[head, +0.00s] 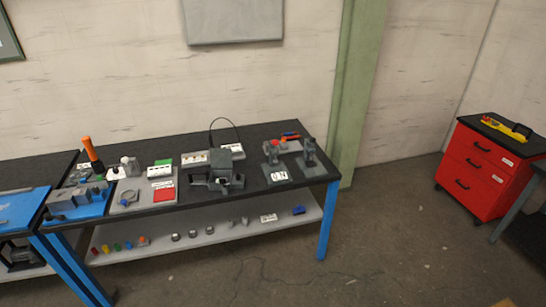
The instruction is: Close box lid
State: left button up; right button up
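A dark grey box-like unit (218,179) stands on the black-topped workbench (245,137), near the middle of its length. A grey panel (228,153) rises at its back and looks like a raised lid; at this distance I cannot tell its exact angle. No other clear box with a lid shows. Neither of my grippers is in the head view.
Left of the unit are a grey board with a red patch (163,194) and an orange-handled tool (90,148). Grey fixtures (309,153) stand to its right. A red drawer cabinet (481,165) stands at the right. The floor (390,250) in front is clear.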

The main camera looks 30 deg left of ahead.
aim_at(220, 158)
jog(key=z, duration=0.1)
jog(key=i, duration=7.05)
jog(key=u, duration=4.7)
jog(key=i, duration=1)
jog(key=u, duration=0.05)
